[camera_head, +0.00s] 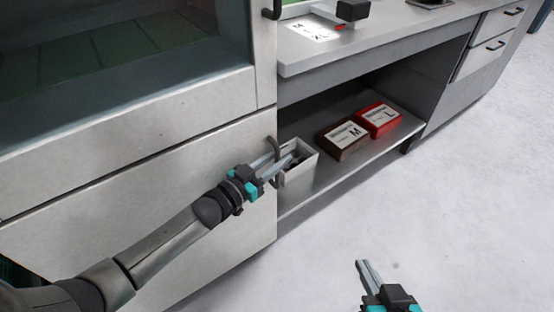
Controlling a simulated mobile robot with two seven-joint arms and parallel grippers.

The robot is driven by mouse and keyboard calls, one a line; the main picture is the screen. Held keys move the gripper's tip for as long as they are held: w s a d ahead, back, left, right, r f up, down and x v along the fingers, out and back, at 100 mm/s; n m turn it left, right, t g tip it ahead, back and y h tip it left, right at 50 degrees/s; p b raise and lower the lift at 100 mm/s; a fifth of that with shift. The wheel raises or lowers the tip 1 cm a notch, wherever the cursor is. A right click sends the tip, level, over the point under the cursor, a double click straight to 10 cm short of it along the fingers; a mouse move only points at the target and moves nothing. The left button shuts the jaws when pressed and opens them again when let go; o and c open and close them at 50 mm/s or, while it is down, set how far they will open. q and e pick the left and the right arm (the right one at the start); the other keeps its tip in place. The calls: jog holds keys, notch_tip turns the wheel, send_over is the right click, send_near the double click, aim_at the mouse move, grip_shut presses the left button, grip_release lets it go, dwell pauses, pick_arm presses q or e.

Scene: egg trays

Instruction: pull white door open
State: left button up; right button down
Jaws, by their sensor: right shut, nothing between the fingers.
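The white door (150,185) is the pale lower panel of the cabinet on the left. It looks closed, flush with the cabinet front. Its dark vertical handle (275,148) is at the right edge. My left gripper (282,158) is at this handle, its two fingers apart, one on each side of it as seen here. Whether they touch the handle cannot be told. My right gripper (361,263) is shut and empty over the floor at the bottom, away from the door.
A glass-fronted upper door (258,45) with its own dark handle (271,10) is above. Right of the door, an open shelf (318,178) holds a pale bin (301,176), a brown box (342,139) and a red box (379,119). Pale floor (450,200) in front is clear.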

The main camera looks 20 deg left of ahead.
dwell(0.3)
pick_arm(q)
grip_shut()
dwell(1.3)
